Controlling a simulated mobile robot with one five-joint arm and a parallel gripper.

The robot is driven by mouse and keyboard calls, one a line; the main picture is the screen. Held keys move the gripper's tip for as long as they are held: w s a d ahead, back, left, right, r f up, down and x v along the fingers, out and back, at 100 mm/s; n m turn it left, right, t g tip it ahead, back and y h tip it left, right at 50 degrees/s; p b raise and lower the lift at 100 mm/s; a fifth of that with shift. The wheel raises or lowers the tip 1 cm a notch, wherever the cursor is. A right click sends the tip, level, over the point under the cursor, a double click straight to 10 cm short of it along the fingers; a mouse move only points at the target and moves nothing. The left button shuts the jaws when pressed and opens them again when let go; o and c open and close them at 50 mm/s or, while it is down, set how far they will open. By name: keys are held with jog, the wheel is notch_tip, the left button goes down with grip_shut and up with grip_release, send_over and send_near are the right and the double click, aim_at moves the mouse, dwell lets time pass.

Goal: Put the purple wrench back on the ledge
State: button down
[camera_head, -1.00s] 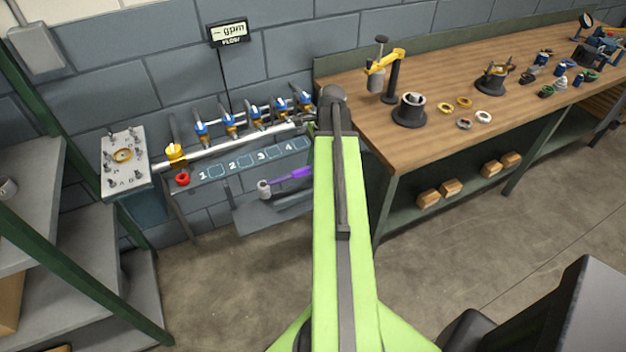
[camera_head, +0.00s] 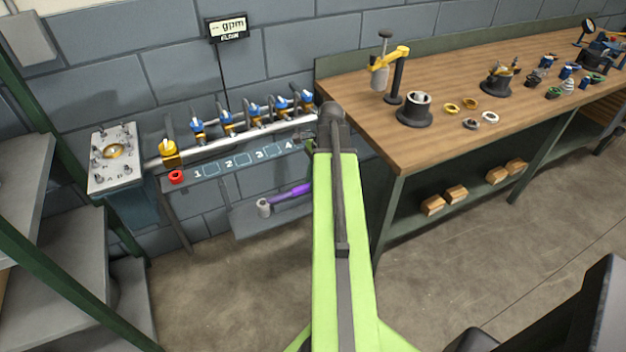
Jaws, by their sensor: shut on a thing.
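The purple wrench (camera_head: 290,192) has a purple handle and a pale grey round head (camera_head: 264,207) at its left end. It lies roughly level over the grey lower ledge (camera_head: 250,222), below the numbered panel. I cannot tell whether it touches the ledge or hovers just above it. The handle's right end runs out of sight behind my green arm. My gripper is hidden behind that arm, so its fingers and their contact with the handle do not show.
A wooden workbench (camera_head: 440,130) stands to the right, grey shelves (camera_head: 75,245) to the left. The floor (camera_head: 220,295) between is clear.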

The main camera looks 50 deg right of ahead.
jog(key=shift+s+d+f, duration=0.1)
jog(key=shift+s+f, duration=0.1)
jog(key=shift+f, duration=0.15)
jog(key=shift+w, duration=0.2)
jog(key=c, duration=1.3)
grip_release()
jog(key=shift+o, duration=0.2)
jog(key=shift+r, duration=0.15)
jog(key=p+v, duration=1.6)
jog(key=v, duration=0.1)
jog(key=shift+p, duration=0.3)
